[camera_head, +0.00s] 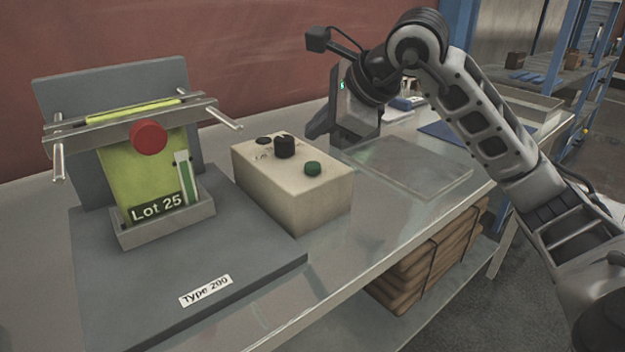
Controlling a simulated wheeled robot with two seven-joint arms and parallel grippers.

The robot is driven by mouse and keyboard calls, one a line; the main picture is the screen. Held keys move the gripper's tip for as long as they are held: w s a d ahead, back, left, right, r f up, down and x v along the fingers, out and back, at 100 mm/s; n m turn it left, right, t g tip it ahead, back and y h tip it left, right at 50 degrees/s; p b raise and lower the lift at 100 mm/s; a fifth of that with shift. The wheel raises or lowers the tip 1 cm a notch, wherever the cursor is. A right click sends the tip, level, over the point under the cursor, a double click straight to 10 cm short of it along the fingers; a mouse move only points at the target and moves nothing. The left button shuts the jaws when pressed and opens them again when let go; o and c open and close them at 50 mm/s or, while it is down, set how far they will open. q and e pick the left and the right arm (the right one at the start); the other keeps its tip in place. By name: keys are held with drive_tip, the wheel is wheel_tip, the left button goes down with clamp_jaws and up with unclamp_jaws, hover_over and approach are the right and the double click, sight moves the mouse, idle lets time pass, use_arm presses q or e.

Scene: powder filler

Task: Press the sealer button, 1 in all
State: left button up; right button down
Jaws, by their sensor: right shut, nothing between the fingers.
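The sealer (140,115) stands at the left, a grey stand with a metal clamp bar across a yellow-green bag (115,180) labelled "Lot 25". A large round red button (148,137) sits on the front of the bar. To its right, a beige control box (290,195) carries a black knob (284,147), a small dark button and a green button (312,168). My right gripper (315,129) is shut and empty, above and behind the box's right side, apart from both buttons. My left gripper is out of view.
The sealer's grey base plate (240,255) has a "Type 200" label. A clear flat tray (415,165) lies on the metal table right of the box. A blue mat (445,131) lies behind it. Stacked brown sacks (425,255) are under the table. Blue shelving (575,70) stands at the back right.

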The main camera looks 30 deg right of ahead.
sight(319, 166)
wheel_tip(319, 166, down, 3)
drive_tip(key=shift+r+b, duration=0.15)
drive_tip(key=shift+b, duration=0.65)
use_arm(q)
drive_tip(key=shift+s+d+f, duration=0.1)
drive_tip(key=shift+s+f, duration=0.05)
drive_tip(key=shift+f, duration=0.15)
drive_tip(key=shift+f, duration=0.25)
use_arm(e)
drive_tip(key=shift+f, duration=0.2)
idle(0.7)
use_arm(q)
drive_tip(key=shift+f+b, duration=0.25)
drive_tip(key=shift+b, duration=0.2)
use_arm(e)
drive_tip(key=shift+f, duration=0.3)
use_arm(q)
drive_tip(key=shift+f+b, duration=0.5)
use_arm(e)
drive_tip(key=shift+f, duration=0.55)
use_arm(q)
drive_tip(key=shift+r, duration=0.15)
use_arm(e)
drive_tip(key=shift+r, duration=0.15)
use_arm(q)
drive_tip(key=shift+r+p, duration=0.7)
drive_tip(key=shift+p, duration=0.15)
use_arm(e)
drive_tip(key=shift+r, duration=0.8)
